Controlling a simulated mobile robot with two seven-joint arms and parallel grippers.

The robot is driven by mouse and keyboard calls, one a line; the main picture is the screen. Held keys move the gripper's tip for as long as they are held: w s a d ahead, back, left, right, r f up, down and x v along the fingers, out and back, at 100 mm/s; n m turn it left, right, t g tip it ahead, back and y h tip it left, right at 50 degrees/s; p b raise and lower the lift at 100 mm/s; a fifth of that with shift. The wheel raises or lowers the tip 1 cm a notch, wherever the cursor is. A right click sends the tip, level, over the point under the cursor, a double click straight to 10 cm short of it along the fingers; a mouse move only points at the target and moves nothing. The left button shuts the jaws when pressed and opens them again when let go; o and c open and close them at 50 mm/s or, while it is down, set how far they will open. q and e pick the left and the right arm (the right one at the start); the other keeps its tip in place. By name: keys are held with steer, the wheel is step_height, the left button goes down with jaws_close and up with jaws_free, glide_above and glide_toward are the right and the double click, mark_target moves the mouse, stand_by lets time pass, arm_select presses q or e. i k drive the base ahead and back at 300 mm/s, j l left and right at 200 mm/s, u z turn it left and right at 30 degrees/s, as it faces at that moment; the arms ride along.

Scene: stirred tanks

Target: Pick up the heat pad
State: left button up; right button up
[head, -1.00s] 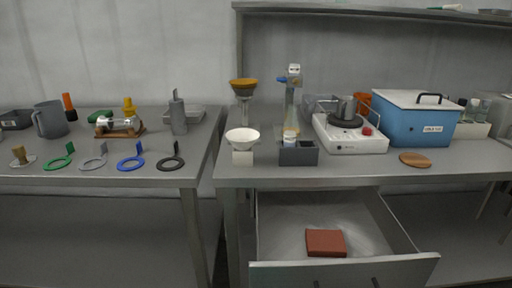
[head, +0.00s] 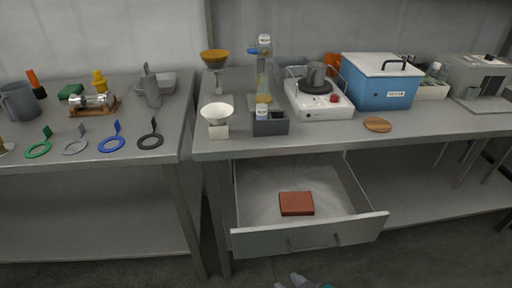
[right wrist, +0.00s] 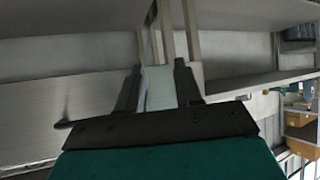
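A flat reddish-brown pad (head: 297,204), which looks like the heat pad, lies in the open drawer (head: 258,182) under the right-hand bench. Nothing covers it in the head view. My right gripper (right wrist: 158,75) shows in the right wrist view with its two dark fingers apart. A pale strip shows between them; I cannot tell what it is, and no pad is there. A small grey and teal part of my arm shows at the bottom edge of the head view, in front of the drawer. My left gripper is not in view.
The drawer's front panel (head: 312,233) stands out below the bench top (head: 330,137). On the bench are a hot plate (head: 318,104), a blue box (head: 382,86) and a wooden disc (head: 377,124). The left bench (head: 85,160) holds several rings. A gap separates the benches.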

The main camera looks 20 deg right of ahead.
mark_target(301, 203)
steer(key=z, duration=1)
